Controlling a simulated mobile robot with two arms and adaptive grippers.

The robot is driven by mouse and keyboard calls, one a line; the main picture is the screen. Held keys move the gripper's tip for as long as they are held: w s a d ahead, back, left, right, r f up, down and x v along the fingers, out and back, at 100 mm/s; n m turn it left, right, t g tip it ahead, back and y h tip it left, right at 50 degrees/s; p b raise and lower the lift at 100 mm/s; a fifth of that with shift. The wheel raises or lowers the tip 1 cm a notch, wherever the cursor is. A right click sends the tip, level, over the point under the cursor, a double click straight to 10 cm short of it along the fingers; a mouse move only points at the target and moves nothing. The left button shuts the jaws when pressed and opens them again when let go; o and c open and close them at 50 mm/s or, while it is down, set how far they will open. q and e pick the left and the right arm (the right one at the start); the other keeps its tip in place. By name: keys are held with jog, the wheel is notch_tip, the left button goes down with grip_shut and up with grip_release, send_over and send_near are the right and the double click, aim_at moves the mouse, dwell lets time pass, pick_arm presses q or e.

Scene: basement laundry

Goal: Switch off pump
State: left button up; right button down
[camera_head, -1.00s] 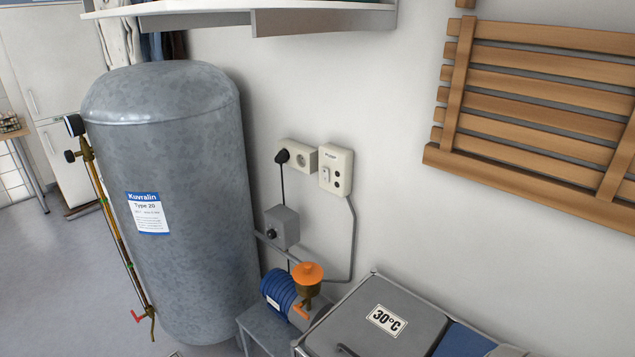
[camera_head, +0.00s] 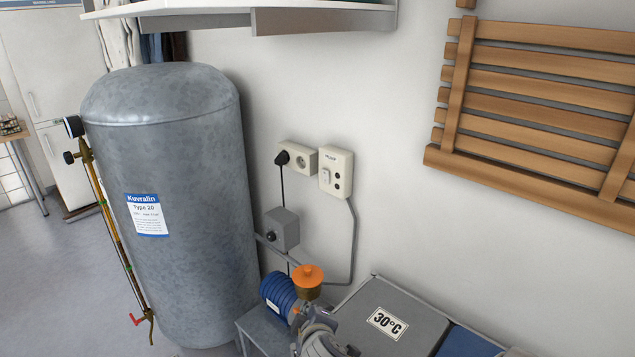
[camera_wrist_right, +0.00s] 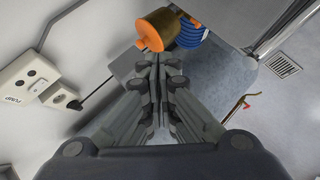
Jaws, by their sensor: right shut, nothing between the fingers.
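The pump's switch box (camera_head: 336,172) is a cream wall box with a rocker switch and two dark round buttons or lamps; it also shows at the left of the right wrist view (camera_wrist_right: 22,82). My right gripper (camera_head: 318,340) comes in at the bottom, in front of the pump and below the switch box, apart from the box. In the wrist view its fingers (camera_wrist_right: 158,62) are together and empty. My left gripper is not in view.
A socket with a black plug (camera_head: 298,156) is left of the switch box. A large grey tank (camera_head: 185,230) stands at left. A grey 30°C bin (camera_head: 395,312) stands at right. A shelf (camera_head: 250,18) overhangs above; a wooden rack (camera_head: 540,95) hangs at right.

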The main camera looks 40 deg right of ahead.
aim_at(325, 177)
jog(key=w+d+r+n+t+h, duration=0.2)
jog(key=w+d+r, duration=0.3)
jog(key=r, duration=0.3)
jog(key=w+d+r+n+t+h, duration=0.3)
jog(key=w+d+r, duration=0.2)
jog(key=w+r, duration=0.3)
jog(key=shift+d+r+n, duration=0.25)
jog(key=shift+r+n, duration=0.15)
jog(key=shift+r, duration=0.05)
jog(key=s+d+b+x, duration=0.1)
jog(key=x, duration=0.5)
jog(key=s+d+b+x, duration=0.1)
jog(key=x, duration=0.5)
jog(key=shift+w+d+r+b, duration=0.3)
jog(key=shift+d, duration=0.1)
jog(key=shift+r, duration=0.1)
